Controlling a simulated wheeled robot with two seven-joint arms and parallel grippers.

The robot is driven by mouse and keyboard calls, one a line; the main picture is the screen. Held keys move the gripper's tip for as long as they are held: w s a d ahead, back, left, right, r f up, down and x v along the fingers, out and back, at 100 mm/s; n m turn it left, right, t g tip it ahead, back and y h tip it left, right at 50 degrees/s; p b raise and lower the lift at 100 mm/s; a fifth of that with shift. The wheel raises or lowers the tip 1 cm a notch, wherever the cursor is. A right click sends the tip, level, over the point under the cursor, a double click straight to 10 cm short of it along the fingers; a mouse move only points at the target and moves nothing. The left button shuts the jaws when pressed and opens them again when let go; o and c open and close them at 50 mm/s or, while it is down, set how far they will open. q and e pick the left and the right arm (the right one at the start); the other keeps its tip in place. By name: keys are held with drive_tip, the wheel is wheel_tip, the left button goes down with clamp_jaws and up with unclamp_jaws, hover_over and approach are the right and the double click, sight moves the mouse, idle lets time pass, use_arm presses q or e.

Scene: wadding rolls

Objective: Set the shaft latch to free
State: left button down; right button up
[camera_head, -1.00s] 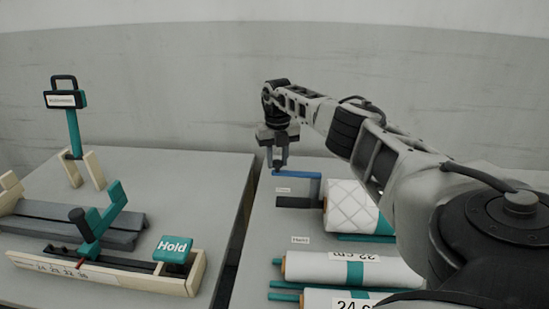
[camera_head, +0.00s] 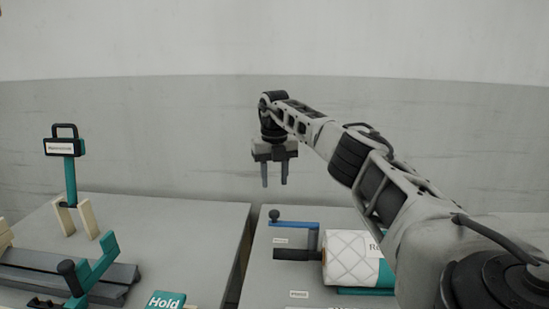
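The shaft latch appears to be the blue lever (camera_head: 296,224) on the right table, with a dark round knob (camera_head: 274,214) at its left end. It lies roughly level above a dark shaft end (camera_head: 294,254) beside the quilted white roll (camera_head: 351,257). A small label (camera_head: 281,241) sits below the lever; its writing is too small to read. My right gripper (camera_head: 274,184) hangs above and behind the knob, fingers down, apart and empty. It does not touch the lever. My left gripper is not in view.
The left table holds a teal lever (camera_head: 97,265), a teal block marked Hold (camera_head: 165,300) and a teal post with a sign (camera_head: 64,147). A gap (camera_head: 241,262) separates the tables. Another label (camera_head: 299,294) lies nearer on the right table.

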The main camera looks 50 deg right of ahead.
wheel_tip(320, 180, up, 6)
drive_tip(key=shift+r, duration=0.15)
idle(0.6)
